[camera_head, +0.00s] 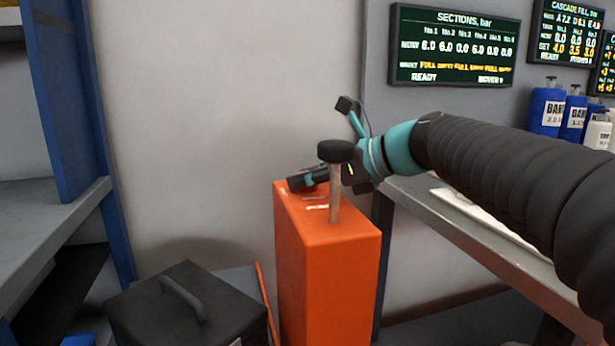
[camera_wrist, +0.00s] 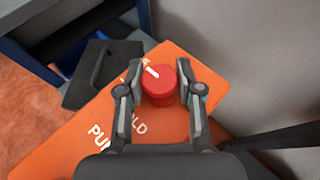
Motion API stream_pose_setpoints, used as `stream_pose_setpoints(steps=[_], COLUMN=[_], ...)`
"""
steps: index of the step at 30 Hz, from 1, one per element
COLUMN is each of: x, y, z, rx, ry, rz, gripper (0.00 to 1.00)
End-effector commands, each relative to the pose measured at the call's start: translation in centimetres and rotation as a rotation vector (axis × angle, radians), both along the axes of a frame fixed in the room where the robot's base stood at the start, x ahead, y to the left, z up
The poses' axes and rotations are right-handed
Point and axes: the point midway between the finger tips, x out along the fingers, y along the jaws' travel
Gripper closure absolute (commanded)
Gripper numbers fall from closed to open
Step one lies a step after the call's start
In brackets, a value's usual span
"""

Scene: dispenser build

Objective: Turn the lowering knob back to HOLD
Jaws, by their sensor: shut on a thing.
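The red lowering knob (camera_wrist: 160,86) sits on top of the orange pump box (camera_head: 300,260). A white mark on it points to the upper left in the wrist view, towards a label (camera_wrist: 134,70) that is partly hidden by a finger. The HOLD label (camera_wrist: 135,129), partly covered, is below and left of the knob. My gripper (camera_wrist: 159,70) is shut on the knob, one finger on each side. In the head view my gripper (camera_head: 308,179) is low over the box top; the knob is hidden there.
A grey lever with a black round grip (camera_head: 335,151) rises from the box, close to my gripper. A dark case with a handle (camera_head: 185,306) stands left of the box. A grey bench (camera_head: 480,225) is on the right, a blue-framed shelf (camera_head: 82,100) on the left.

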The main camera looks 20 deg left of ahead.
Motion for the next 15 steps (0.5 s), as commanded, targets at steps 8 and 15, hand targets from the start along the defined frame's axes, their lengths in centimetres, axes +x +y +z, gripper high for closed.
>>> stream_pose_setpoints(steps=[8,15], x=[0.15,0.22], y=[-0.02,0.01], z=[0.18,0.02], rx=[-0.001,0.0], ry=[0.005,0.003], rz=[0.104,0.301], gripper=[0.99,0.99])
